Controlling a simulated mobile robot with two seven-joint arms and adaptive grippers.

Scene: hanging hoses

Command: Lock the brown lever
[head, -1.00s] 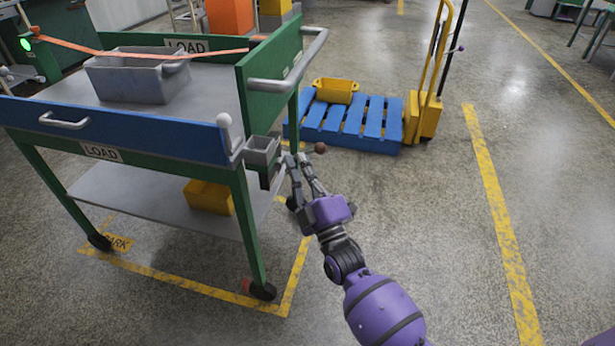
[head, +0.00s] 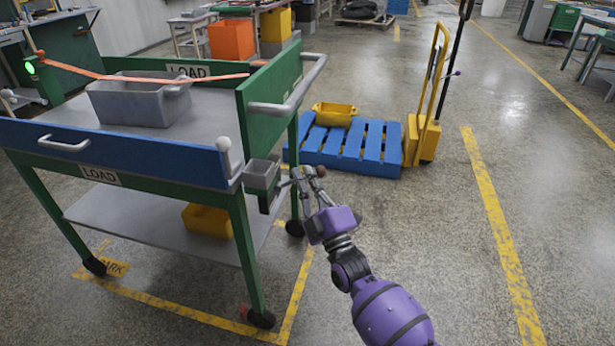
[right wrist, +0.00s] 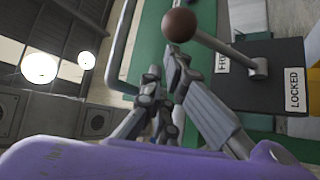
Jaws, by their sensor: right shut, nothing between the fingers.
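The lever's brown ball knob (head: 320,171) shows at the right side of the green cart, by its near corner. In the right wrist view the brown knob (right wrist: 179,25) sits on a grey rod from a dark plate (right wrist: 265,85) marked FREE and LOCKED; the rod leans toward the FREE side. My right gripper (head: 303,176) is close beside the knob, and its fingers partly hide the rod in the head view. In the right wrist view its fingertips (right wrist: 166,75) are together, empty, just below the knob. I cannot tell whether they touch the lever. My left gripper is not in view.
The cart (head: 120,165) carries a grey bin (head: 140,102), with an orange strap (head: 130,76) across it. A small grey box (head: 262,174) hangs at its corner, near my gripper. A blue pallet (head: 350,150) with a yellow bin stands behind.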

